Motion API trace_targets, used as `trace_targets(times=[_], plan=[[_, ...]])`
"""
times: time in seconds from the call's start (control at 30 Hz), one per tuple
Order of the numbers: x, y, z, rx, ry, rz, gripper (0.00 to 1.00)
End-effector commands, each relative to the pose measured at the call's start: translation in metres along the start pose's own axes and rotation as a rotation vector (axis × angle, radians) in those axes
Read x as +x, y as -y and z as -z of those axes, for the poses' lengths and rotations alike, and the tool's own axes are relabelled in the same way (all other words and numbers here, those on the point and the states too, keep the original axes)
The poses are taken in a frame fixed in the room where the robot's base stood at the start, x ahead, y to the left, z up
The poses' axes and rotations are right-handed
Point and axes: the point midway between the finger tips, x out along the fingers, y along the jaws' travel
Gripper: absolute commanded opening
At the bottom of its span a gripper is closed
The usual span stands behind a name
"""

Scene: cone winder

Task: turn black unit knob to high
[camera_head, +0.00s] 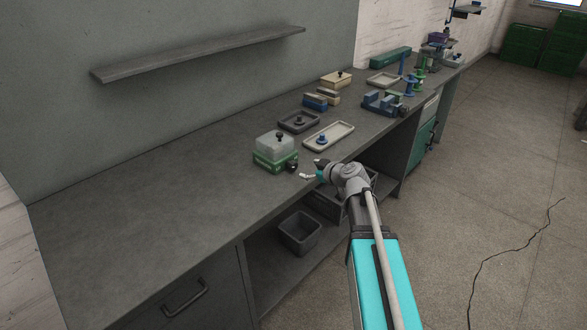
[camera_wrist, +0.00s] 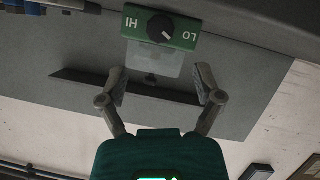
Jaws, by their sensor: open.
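The green unit (camera_head: 262,161) stands near the front edge of the bench with a pale cover on top. Its black knob (camera_head: 291,166) faces the front. In the wrist view the green unit (camera_wrist: 187,42) appears upside down, with HI at left and LO at right. The black knob (camera_wrist: 158,25) sits between the marks, and its pale pointer line slants toward the LO side. My gripper (camera_head: 312,170) is in front of the unit, open and empty. In the wrist view the fingers of my gripper (camera_wrist: 162,78) are spread, apart from the knob.
A blue vise-like block (camera_head: 380,104) stands farther back. A grey bin (camera_head: 299,232) sits below the bench. The bench's left part is clear.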

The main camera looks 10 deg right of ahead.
Motion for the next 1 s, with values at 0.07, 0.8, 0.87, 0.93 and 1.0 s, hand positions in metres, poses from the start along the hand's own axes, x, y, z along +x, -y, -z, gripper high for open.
trace_targets(times=[0.07,0.8,0.87,0.93,1.0], plan=[[0.016,-0.001,-0.002,-0.002,-0.001,0.001,0.84],[0.096,-0.001,-0.001,0.0,0.0,-0.001,0.84],[0.096,-0.001,0.0,0.0,0.0,-0.001,0.84],[0.097,-0.001,0.0,0.0,0.0,-0.001,0.84],[0.096,-0.001,0.0,0.0,0.0,-0.001,0.84]])
